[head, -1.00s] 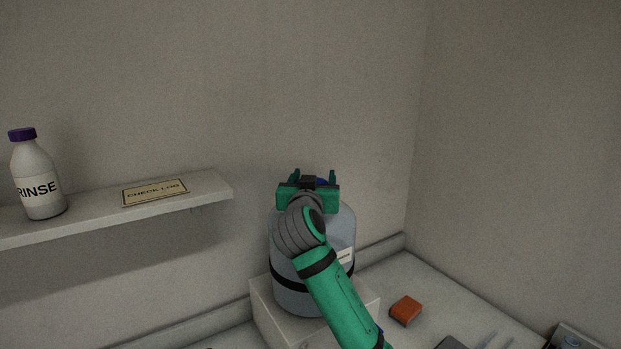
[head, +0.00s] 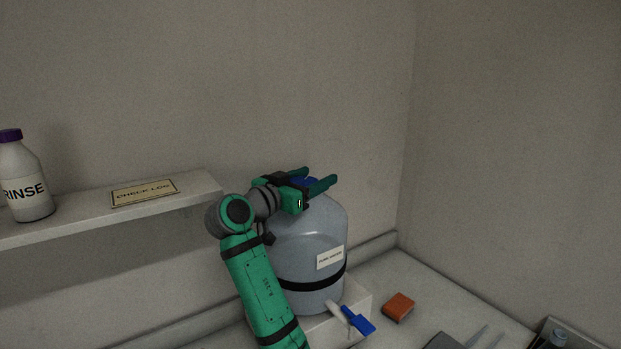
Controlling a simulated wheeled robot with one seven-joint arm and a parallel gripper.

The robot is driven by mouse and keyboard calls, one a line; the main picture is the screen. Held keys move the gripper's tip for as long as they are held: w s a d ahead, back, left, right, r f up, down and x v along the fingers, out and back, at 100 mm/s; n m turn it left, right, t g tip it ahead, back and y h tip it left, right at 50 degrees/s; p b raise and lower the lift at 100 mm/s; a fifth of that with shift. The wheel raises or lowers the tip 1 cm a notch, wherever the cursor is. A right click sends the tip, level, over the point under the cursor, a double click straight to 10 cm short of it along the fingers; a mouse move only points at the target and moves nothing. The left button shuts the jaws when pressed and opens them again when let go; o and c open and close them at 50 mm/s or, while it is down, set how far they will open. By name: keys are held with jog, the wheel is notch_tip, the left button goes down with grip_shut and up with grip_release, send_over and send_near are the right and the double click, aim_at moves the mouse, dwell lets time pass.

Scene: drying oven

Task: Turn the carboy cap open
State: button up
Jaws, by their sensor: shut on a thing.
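The carboy (head: 312,245) is a large grey-blue bottle with a black band and a white label. It stands upright on a white block (head: 357,297) in the corner. Its blue cap (head: 303,181) shows at the top between the fingers of my gripper (head: 322,178). My gripper reaches over the carboy from the left and is shut on the cap. The near finger and the wrist hide part of the cap and the carboy's left shoulder. A blue-handled tap (head: 357,320) sticks out low at the carboy's front.
A white shelf (head: 203,196) to the left carries a RINSE bottle (head: 27,189) with a purple top and a CHECK LOG sign (head: 144,192). An orange block (head: 398,307) lies on the bench right of the carboy. Walls close in behind and at right.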

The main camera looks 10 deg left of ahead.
jog(key=shift+d+f+m+h, duration=0.1)
jog(key=shift+d+m+h, duration=0.05)
jog(key=shift+m+h, duration=0.2)
dwell(0.3)
jog(key=o, duration=1)
jog(key=shift+r, duration=0.4)
notch_tip(320, 180, up, 2)
jog(key=shift+r, duration=0.2)
jog(key=s+r, duration=0.4)
jog(key=r, duration=0.1)
jog(key=shift+s+d+r, duration=0.2)
jog(key=shift+d+r, duration=0.05)
jog(key=shift+d, duration=0.05)
jog(key=s+r, duration=0.1)
jog(key=s, duration=0.2)
jog(key=s+d+r, duration=0.1)
jog(key=s+r, duration=0.1)
jog(key=s, duration=0.1)
jog(key=s+r, duration=0.1)
jog(key=s, duration=0.2)
jog(key=shift+s+d+r, duration=0.2)
jog(key=shift+d, duration=0.15)
